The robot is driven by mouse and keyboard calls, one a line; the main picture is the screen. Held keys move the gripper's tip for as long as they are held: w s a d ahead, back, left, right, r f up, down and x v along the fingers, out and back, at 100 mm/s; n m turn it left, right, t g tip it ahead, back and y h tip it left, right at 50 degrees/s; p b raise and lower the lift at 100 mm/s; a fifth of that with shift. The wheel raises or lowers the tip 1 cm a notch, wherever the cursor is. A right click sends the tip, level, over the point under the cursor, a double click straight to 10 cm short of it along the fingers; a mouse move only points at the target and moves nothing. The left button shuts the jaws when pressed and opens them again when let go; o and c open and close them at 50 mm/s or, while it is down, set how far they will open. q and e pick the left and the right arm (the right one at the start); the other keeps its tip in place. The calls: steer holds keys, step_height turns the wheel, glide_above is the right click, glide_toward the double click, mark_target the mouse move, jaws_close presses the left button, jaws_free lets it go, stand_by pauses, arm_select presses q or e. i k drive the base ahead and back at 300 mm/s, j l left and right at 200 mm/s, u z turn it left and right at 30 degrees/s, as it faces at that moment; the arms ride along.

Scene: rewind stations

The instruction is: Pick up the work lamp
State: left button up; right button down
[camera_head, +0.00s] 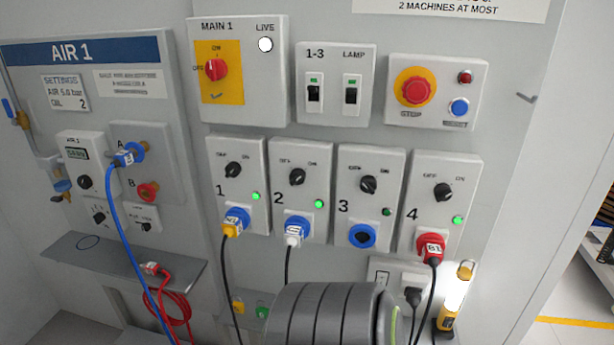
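The work lamp (455,296) is at the lower right, beside the socket box below station 4. It is a slim upright stick, tilted slightly, with a yellow cap, a bright white lit face and a yellow and black lower end. I cannot tell what it stands or hangs on.
A grey banded cylinder (325,317) fills the bottom middle, left of the lamp. Black cables hang from the red plug (431,247) at station 4 and the socket box (396,284). A grey shelf (110,262) with a red hose (172,302) is at left.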

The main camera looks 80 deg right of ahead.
mark_target(463, 275)
steer(key=z, duration=3.55)
